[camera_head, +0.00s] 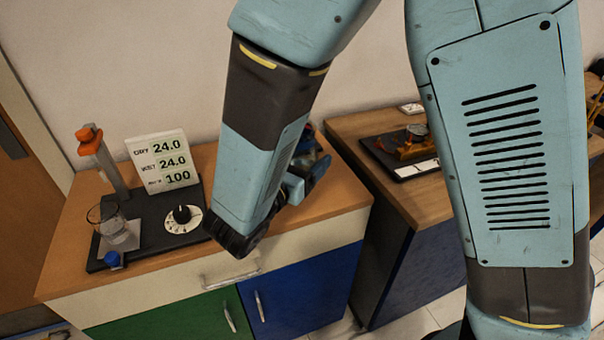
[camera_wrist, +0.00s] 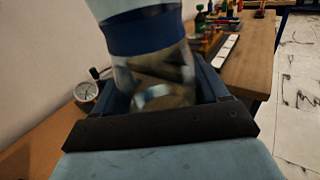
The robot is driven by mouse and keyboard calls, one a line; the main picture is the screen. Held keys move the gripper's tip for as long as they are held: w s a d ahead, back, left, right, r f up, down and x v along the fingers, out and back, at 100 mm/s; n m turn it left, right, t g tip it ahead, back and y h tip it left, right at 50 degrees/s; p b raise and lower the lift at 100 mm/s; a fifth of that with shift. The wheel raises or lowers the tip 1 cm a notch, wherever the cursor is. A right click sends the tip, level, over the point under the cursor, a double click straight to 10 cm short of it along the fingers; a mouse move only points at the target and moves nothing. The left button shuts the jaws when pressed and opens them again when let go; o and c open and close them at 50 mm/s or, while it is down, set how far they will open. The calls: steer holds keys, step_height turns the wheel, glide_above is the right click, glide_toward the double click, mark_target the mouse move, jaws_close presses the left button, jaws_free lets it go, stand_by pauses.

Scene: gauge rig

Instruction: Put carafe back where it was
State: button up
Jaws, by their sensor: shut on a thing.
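The carafe (camera_wrist: 150,75), clear glass with a blue band and a pale upper part, fills the middle of the wrist view. My gripper (camera_wrist: 165,88) is shut on it, with one dark blue finger on each side of the glass. In the head view my gripper (camera_head: 303,178) is at the right end of the wooden counter, mostly hidden behind my forearm. Only a dark bluish bit of what it holds shows there. I cannot tell whether the carafe touches the counter.
On the counter (camera_head: 75,262) a black rig base (camera_head: 152,212) carries a glass beaker (camera_head: 107,222), an orange-topped post (camera_head: 100,160), a dial knob (camera_head: 183,217) and a readout sign (camera_head: 163,162). A round gauge (camera_wrist: 87,91) is left of the carafe. A second bench (camera_head: 432,198) holds a black tray.

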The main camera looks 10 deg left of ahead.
steer(key=w+f, duration=0.2)
steer(key=w, duration=0.1)
steer(key=w+a+f, duration=0.1)
steer(key=w+f, duration=0.2)
steer(key=w, duration=0.1)
steer(key=w+a+f, duration=0.1)
steer(key=w+f, duration=0.2)
steer(key=shift+w+a+f, duration=0.1)
steer(key=shift+w+a, duration=0.05)
steer(key=shift+w, duration=0.15)
steer(key=shift+w+f, duration=0.2)
steer(key=shift+f, duration=1.65)
steer(key=shift+f, duration=0.1)
steer(key=o, duration=1.3)
steer(key=shift+o, duration=0.2)
steer(key=v, duration=1.2)
